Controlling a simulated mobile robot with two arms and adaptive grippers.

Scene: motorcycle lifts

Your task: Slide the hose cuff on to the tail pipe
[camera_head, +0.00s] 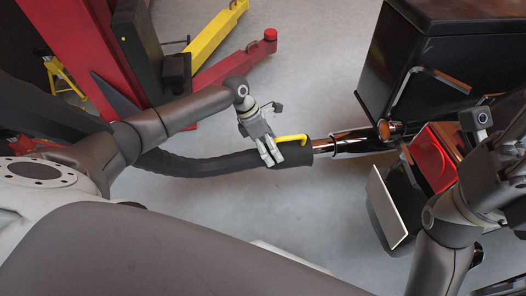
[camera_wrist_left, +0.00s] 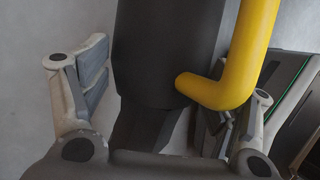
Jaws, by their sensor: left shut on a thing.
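The black hose cuff (camera_head: 293,156) with a bent yellow handle (camera_head: 291,138) lies in the middle of the head view, on the end of a thick dark hose (camera_head: 205,166). My left gripper (camera_head: 270,156) is shut on the cuff. My right gripper (camera_head: 500,150) is at the right edge, partly cut off.
A black cabinet (camera_head: 455,60) stands at the upper right. A red tray (camera_head: 433,160) and a pale panel (camera_head: 386,207) lie below the pipe. Red and yellow lift arms (camera_head: 236,62) stand at the upper left.

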